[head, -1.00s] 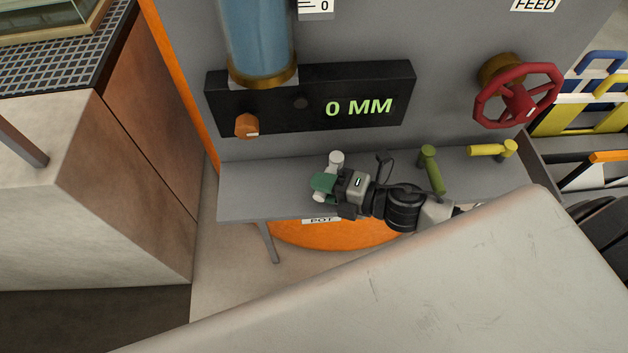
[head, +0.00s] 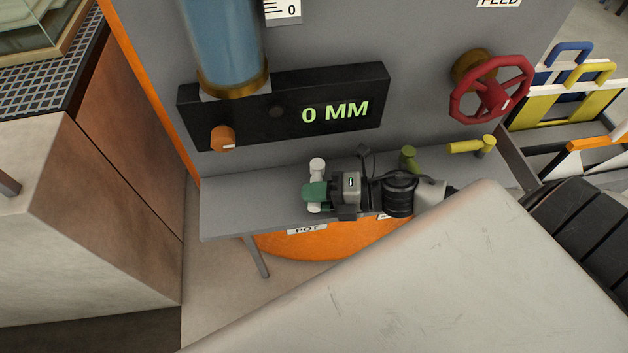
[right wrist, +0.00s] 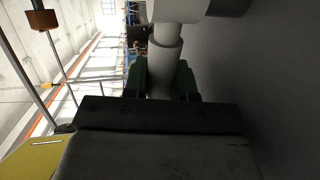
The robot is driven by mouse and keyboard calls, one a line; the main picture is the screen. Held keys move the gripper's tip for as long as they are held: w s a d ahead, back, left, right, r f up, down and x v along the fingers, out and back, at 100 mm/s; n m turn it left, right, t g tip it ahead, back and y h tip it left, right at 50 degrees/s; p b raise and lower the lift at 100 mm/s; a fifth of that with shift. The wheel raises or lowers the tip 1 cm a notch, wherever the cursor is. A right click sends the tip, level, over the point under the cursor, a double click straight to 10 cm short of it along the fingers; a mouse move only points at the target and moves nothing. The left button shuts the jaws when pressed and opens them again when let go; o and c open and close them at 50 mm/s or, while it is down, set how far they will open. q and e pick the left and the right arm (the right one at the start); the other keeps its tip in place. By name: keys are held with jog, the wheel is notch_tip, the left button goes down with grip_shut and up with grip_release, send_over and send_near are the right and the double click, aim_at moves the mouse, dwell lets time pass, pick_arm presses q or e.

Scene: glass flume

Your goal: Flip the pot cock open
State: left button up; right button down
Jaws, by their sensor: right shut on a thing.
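The pot cock is a white cock (head: 317,166) on the grey shelf, just above the POT label (head: 307,229). Its lever runs roughly across the shelf, from back to front. My right gripper (head: 316,193) comes from the right with green fingertips shut around the lever; they cover its middle. In the right wrist view the green fingertips (right wrist: 166,82) sit either side of the white lever (right wrist: 164,58). My left gripper is not in view.
A green cock (head: 408,158) and a yellow cock (head: 470,146) stand to the right on the shelf, the green one partly behind my wrist. A red handwheel (head: 490,88) is above them. The black display (head: 350,100) reads 0 MM.

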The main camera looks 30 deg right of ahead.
jog(key=c, duration=0.9)
grip_release()
jog(key=shift+d, duration=0.1)
jog(key=b+v, duration=0.1)
jog(key=v, duration=0.4)
jog(key=shift+s+d, duration=0.2)
jog(key=shift+s, duration=0.05)
jog(key=shift+v, duration=0.85)
